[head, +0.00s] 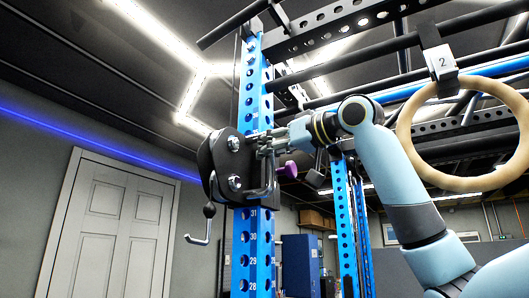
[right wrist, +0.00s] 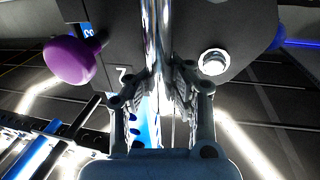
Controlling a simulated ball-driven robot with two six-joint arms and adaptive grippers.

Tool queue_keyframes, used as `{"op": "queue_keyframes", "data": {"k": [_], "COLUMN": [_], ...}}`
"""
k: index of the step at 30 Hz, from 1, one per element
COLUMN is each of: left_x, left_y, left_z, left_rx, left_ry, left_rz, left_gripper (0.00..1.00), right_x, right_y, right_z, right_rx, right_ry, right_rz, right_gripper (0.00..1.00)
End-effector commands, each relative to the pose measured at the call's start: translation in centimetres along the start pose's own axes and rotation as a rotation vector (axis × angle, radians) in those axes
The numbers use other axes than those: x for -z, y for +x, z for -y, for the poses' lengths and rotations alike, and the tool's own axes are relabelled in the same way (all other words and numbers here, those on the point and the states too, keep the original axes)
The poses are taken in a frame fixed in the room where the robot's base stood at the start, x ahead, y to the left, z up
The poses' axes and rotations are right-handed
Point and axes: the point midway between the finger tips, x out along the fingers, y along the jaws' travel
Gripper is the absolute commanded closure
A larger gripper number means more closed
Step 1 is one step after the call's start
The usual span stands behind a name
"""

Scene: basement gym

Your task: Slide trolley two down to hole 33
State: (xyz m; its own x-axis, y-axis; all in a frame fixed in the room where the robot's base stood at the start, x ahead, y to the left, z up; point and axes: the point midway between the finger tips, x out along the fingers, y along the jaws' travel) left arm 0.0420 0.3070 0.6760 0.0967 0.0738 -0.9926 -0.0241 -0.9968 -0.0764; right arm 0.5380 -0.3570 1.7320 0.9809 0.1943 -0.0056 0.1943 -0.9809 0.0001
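Trolley two (head: 222,165) is a black plate with bolts, clamped around the blue numbered upright (head: 244,260) in the head view. A purple knob (head: 290,170) sticks out at its right, and a chrome hook hangs below. Holes 31 to 28 show beneath the trolley; the plate hides those behind it. My right gripper (head: 272,142) is at the trolley's right side. In the right wrist view its fingers (right wrist: 167,85) are closed around a chrome bar (right wrist: 155,30) on the trolley. The purple knob (right wrist: 70,60) stands left of them. An upside-down label there looks like 33. My left gripper is out of view.
A wooden ring (head: 408,135) hangs at the right, under a white block marked 2 (head: 443,62), close to my right arm. Black perforated beams (head: 335,22) run overhead. A second blue upright (head: 343,215) stands behind. A white door (head: 110,230) is at the left.

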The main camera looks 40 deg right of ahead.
Motion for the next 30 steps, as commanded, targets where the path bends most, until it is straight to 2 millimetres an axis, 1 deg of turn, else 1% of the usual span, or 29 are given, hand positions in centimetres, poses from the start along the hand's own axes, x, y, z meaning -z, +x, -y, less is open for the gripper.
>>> {"op": "queue_keyframes", "data": {"k": [1,6,11,14,17,20,27,30], "left_x": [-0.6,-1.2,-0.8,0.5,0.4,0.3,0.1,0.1], "left_y": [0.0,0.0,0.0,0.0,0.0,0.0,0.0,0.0], "left_z": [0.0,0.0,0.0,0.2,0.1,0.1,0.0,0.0], "left_rx": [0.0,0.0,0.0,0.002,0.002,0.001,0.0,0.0], "left_ry": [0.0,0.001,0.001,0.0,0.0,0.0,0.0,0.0], "left_rz": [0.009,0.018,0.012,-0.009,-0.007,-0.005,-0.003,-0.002], "left_gripper": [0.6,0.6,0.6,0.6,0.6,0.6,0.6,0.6], "right_x": [0.1,0.1,0.1,0.1,0.1,0.1,0.0,0.0], "right_y": [-0.1,0.0,0.0,0.0,-0.5,-1.4,-4.8,-5.8], "right_z": [0.0,0.0,0.0,0.0,-0.1,-0.2,-0.1,-0.3], "right_rx": [0.0,0.001,0.001,0.0,-0.002,-0.005,-0.006,-0.009], "right_ry": [-0.002,-0.002,-0.002,-0.002,-0.004,-0.006,-0.009,-0.008], "right_rz": [-0.003,-0.004,-0.003,-0.003,-0.003,-0.003,0.0,-0.001], "right_gripper": [0.79,0.57,0.56,0.56,0.56,0.56,0.56,0.56]}}
